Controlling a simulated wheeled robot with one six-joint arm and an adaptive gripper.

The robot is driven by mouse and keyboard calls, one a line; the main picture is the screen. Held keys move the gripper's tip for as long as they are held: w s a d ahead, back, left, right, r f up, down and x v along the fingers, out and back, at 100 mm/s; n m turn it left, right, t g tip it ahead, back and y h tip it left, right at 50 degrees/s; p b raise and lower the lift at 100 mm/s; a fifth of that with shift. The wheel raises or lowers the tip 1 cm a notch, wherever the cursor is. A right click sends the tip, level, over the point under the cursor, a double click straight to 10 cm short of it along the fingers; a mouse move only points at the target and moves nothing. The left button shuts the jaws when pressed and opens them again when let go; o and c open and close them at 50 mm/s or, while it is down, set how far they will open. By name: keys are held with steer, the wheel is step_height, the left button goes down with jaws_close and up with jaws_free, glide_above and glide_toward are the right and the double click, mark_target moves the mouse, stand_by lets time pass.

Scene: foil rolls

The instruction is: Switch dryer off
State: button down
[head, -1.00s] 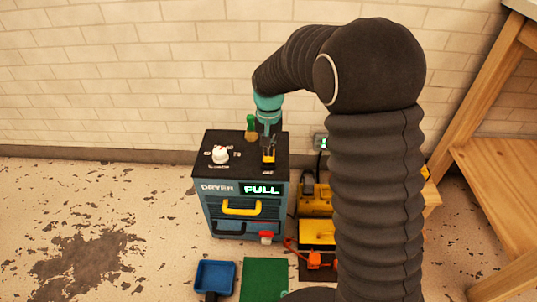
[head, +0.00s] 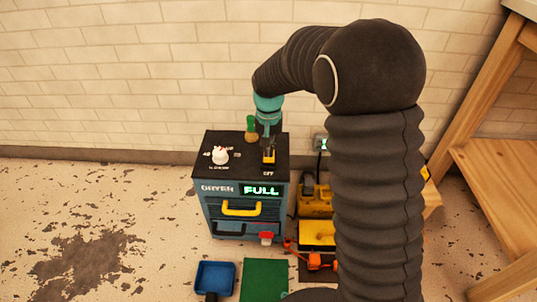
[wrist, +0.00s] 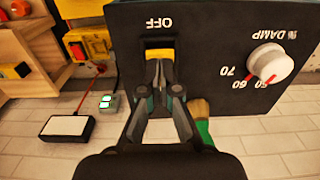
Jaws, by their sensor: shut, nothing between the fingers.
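The dryer (head: 207,205) is a dark box with a black top, standing on the floor by the wall. Its green display (head: 261,191) is lit and reads FULL. A yellow switch (head: 269,158) sits on the right of the top, in a slot next to the OFF label; it also shows in the wrist view (wrist: 157,54). My gripper (wrist: 158,66) is shut and empty, its fingertips at the switch's edge; whether they touch it I cannot tell. In the head view my gripper (head: 268,144) points down over the switch.
A white dial knob (head: 220,155) and a green-handled brush (head: 251,128) are on the dryer top. A blue tray (head: 215,276) and green mat (head: 264,279) lie in front.

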mark_target(269, 159)
steer(key=shift+f+b, duration=0.8)
steer(key=shift+f, duration=0.6)
stand_by(0.4)
steer(key=shift+r+p, duration=2.65)
steer(key=shift+r, duration=0.9)
